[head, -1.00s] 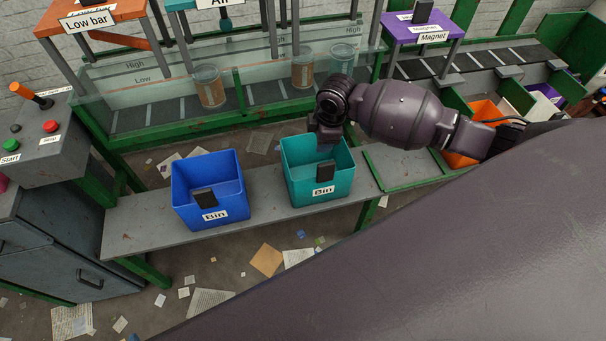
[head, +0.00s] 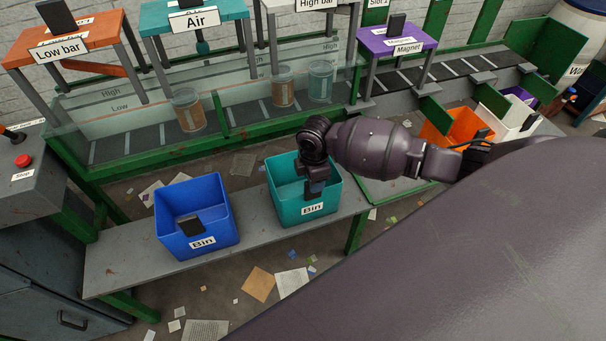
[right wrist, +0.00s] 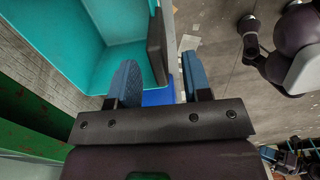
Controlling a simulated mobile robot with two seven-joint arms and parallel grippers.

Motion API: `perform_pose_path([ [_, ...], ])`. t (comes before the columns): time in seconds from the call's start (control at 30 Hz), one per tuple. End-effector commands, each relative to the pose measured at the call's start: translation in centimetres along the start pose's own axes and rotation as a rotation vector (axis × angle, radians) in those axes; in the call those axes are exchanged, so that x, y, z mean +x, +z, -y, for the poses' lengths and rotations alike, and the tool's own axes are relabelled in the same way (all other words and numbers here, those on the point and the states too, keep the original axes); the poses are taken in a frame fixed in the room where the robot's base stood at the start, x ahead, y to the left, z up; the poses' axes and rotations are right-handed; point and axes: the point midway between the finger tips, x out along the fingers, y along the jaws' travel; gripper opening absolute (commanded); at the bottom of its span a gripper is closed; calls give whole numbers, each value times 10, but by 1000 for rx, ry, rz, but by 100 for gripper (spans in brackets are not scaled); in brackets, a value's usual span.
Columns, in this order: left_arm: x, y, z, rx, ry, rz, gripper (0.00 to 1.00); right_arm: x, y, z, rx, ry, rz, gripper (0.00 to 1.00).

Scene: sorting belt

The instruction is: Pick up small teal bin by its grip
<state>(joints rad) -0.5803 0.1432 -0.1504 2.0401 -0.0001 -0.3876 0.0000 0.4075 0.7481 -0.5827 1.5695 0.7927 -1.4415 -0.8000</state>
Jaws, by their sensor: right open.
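The small teal bin (head: 284,205), labelled "Bin", stands upright on a grey bench. My right gripper (head: 314,194) is at its front wall, pointing down, and hides most of its dark grip. In the right wrist view the teal bin (right wrist: 75,40) fills the upper left. Its dark grip (right wrist: 157,47) lies ahead of the gap between the blue fingers of my right gripper (right wrist: 160,72). The fingers are apart, one on the bin's inner side and one outside. I cannot tell whether either touches the grip.
A blue bin (head: 168,222) with a dark grip stands left of the teal one on the bench (head: 115,268). Behind is a clear-walled belt with several canisters. An orange bin (head: 436,128) and a white bin (head: 496,110) are at the right. Papers litter the floor.

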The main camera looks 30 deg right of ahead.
Motion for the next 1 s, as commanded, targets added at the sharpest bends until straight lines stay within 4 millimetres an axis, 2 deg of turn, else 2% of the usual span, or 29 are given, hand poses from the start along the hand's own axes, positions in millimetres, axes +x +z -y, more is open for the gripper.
perform_pose_path([
  [0.1, 3, 8, 0, 3, 1, 12, 43, 20, 1, 1, 2, -6, 1, 45],
  [0.27, 5, 14, 0, 5, 3, 22, 43, 40, 2, 1, 1, -6, 1, 45],
  [0.53, 6, 8, 0, 7, 4, 13, 43, 42, 2, 0, 0, 0, 1, 45],
  [0.83, 6, 8, 0, 7, 4, 12, 43, 42, 2, 0, 1, -1, 1, 0],
  [1.0, 6, 8, -1, 7, 4, 12, 43, 42, 2, 0, 1, -1, 1, 0],
])
